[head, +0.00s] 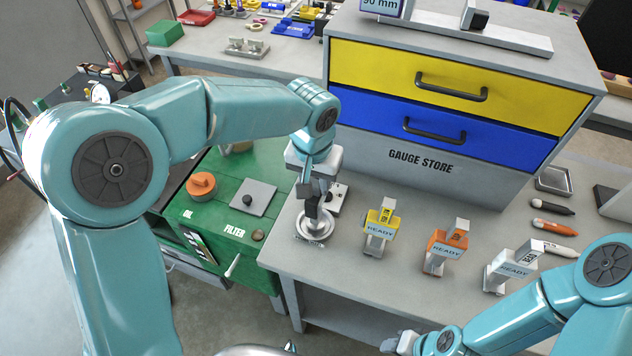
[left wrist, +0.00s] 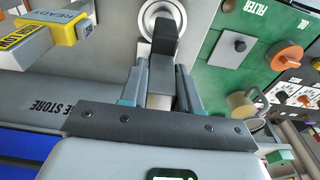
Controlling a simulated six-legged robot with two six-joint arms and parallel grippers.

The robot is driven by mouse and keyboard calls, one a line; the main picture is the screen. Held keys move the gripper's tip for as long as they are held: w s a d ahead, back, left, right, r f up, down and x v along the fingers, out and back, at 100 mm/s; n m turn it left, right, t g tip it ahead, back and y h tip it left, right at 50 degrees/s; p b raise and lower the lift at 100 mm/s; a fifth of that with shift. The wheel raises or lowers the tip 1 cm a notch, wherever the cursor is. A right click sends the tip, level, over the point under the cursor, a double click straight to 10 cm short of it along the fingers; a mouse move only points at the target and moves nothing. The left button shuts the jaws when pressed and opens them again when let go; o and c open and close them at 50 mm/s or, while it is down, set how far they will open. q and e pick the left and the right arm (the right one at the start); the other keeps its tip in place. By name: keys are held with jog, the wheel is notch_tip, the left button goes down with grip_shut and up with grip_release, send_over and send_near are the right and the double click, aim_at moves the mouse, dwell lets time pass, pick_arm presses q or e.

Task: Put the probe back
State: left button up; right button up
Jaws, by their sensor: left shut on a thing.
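My left gripper (head: 309,190) points down at the left end of the grey bench and is shut on the probe (head: 312,208), a dark piece with a grey block between the fingers. In the left wrist view the probe (left wrist: 166,38) reaches out past my fingertips (left wrist: 160,80), its black end over a round silver holder (left wrist: 150,18). The holder (head: 314,236) stands on the bench below my gripper. I cannot tell whether the probe touches or sits in it. My right gripper (head: 402,343) is partly in view at the bottom edge; its fingers are unclear.
Yellow (head: 380,233), orange (head: 446,246) and white (head: 513,266) READY gauges stand right of the holder. The gauge store cabinet (head: 430,165) rises behind. A green cart (head: 215,222) with an orange cap (head: 201,185) and filter plate (head: 254,198) is at left. The bench front is clear.

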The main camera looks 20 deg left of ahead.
pick_arm(q)
jog(key=shift+f, duration=0.55)
jog(key=shift+s+a, duration=0.1)
jog(key=shift+s, duration=0.05)
jog(key=shift+f, duration=0.1)
jog(key=o, duration=1)
jog(key=shift+f, duration=0.1)
